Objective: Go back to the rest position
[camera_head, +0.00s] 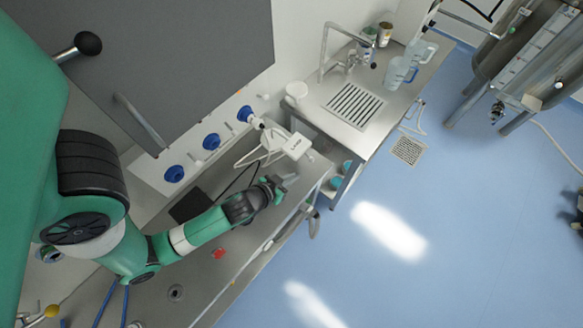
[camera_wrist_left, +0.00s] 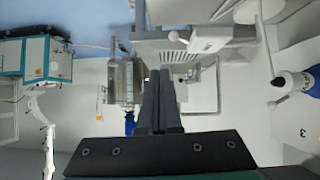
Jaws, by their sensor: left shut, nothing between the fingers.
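My left arm comes in from the left in the head view, green with dark joints. Its gripper (camera_head: 284,182) is above the steel counter, close to a white device (camera_head: 295,146) with a looped white frame. In the left wrist view, the two dark fingers (camera_wrist_left: 161,100) lie together, with nothing between them. My right gripper shows in neither view.
A wall panel with several blue round fittings (camera_head: 211,141) runs behind the counter. A steel sink unit with a slotted drain (camera_head: 355,105), a tap and blue-tinted jugs (camera_head: 398,72) stands beyond. A small red object (camera_head: 219,253) lies on the counter. Blue floor (camera_head: 450,230) is open at right.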

